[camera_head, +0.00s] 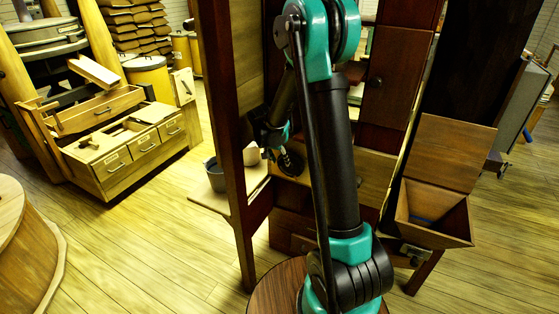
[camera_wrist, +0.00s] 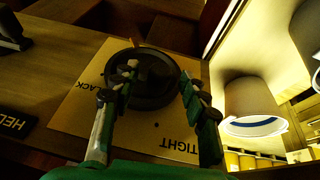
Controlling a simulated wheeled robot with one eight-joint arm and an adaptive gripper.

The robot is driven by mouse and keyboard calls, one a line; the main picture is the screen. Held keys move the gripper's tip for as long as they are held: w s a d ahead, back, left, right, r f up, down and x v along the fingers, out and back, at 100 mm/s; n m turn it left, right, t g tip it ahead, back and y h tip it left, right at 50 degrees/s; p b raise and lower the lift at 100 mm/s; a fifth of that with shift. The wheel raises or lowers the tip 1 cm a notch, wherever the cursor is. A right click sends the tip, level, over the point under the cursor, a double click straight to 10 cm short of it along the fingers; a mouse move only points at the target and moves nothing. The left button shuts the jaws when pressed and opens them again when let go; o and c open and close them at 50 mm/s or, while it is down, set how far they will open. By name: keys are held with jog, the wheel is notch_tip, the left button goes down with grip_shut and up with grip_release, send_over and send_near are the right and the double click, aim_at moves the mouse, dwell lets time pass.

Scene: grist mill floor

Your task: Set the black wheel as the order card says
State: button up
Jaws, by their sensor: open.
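My gripper (camera_wrist: 160,80) is open at the wheel. Its left finger overlaps the wheel's left part and its right finger is by the right rim; I cannot tell whether either touches. In the head view a dark round part (camera_head: 290,163), probably the wheel, shows on the wooden cabinet (camera_head: 374,182) just beyond my gripper, partly hidden by my arm. I cannot make out an order card.
In the wrist view a pale cup-like vessel (camera_wrist: 250,105) stands to the right, and a dark label (camera_wrist: 14,122) lies at the left. In the head view, an open wooden bin (camera_head: 435,228) is right of my arm and a grey bucket (camera_head: 215,176) is left of a post (camera_head: 230,150).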

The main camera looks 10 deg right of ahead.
jog(key=shift+c, duration=0.3)
grip_shut()
jog(key=shift+w+a+f+g+h, duration=0.25)
jog(key=shift+g+h, duration=0.15)
jog(key=shift+h, duration=0.3)
jog(key=shift+o, duration=0.3)
grip_release()
jog(key=shift+r, duration=0.1)
notch_tip(320, 180, up, 10)
